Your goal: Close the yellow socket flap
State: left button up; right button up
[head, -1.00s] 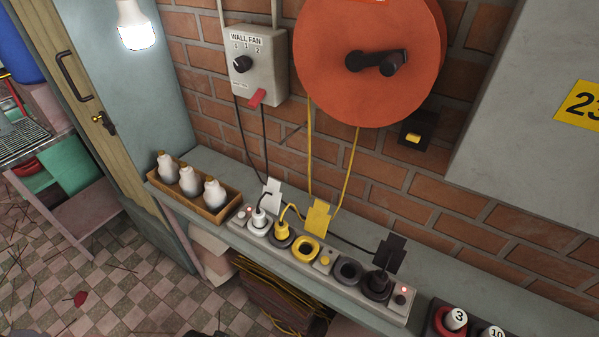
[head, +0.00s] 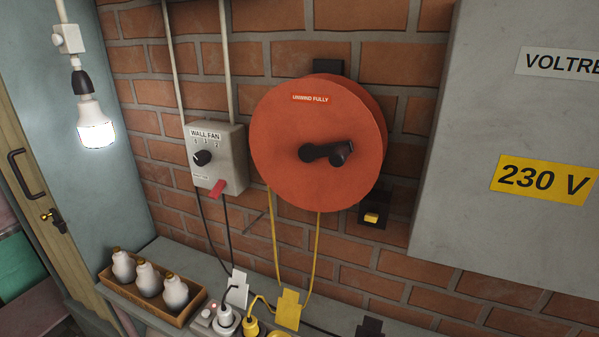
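The yellow socket flap (head: 288,310) stands upright at the back of the power strip, against the brick wall, at the bottom of the head view. The yellow socket (head: 278,334) in front of it is mostly cut off by the bottom edge. A yellow plug (head: 251,325) sits to its left, and a white plug (head: 226,318) sits further left with a raised white flap (head: 237,289) behind it. A dark flap (head: 369,328) shows to the right. Neither of my grippers is in view.
An orange cable reel (head: 300,120) and a wall fan switch box (head: 215,160) hang on the brick wall above the shelf. A wooden tray (head: 185,312) with white bulbs stands at the left. A grey cabinet (head: 470,110) juts out at the right.

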aim_at(288, 309)
jog(key=u, duration=0.05)
jog(key=k, duration=1.15)
jog(key=z, duration=0.75)
jog(key=i, duration=1.1)
jog(key=u, duration=0.7)
